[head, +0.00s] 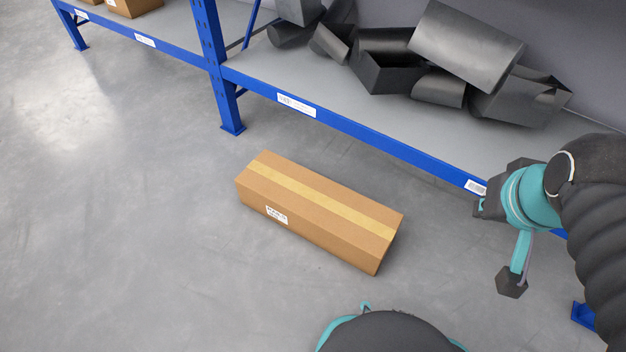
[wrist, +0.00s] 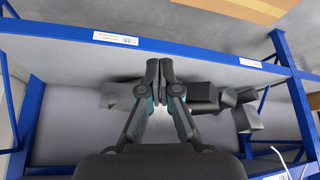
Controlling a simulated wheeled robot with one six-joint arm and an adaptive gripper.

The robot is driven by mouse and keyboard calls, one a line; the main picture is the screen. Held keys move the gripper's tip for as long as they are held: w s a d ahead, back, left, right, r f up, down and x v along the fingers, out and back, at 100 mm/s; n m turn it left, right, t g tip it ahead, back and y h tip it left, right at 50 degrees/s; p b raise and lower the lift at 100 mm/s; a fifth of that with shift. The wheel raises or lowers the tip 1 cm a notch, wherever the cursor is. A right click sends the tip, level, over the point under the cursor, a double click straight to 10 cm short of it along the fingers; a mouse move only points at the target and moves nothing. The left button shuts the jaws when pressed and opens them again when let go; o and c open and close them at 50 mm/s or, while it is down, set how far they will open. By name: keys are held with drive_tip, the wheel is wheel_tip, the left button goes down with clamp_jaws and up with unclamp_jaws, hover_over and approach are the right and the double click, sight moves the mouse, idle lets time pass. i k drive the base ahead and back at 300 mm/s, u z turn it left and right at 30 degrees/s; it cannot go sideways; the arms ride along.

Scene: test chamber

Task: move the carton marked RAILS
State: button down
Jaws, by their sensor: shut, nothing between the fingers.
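A long brown carton (head: 318,212) with a yellow tape strip along its top lies on the grey floor in front of the blue rack in the head view. A white label is on its near side; its print is too small to read. In the wrist view, my gripper (wrist: 159,68) is shut and empty, its fingertips together, with the blue rack around and behind it. In the head view my arm is at the right, apart from the carton, and the fingertips cannot be made out there. A brown strip (wrist: 250,10) shows at the top of the wrist view, perhaps the carton.
The blue rack's low shelf (head: 330,105) holds several dark grey blocks and tubes (head: 465,45). A rack upright (head: 215,65) stands behind the carton's left end. Brown boxes (head: 133,6) sit on the far left shelf. The floor left of the carton is clear.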

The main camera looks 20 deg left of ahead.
sight(355, 228)
drive_tip(key=z, duration=1.45)
drive_tip(key=i, duration=0.55)
drive_tip(key=u, duration=2.65)
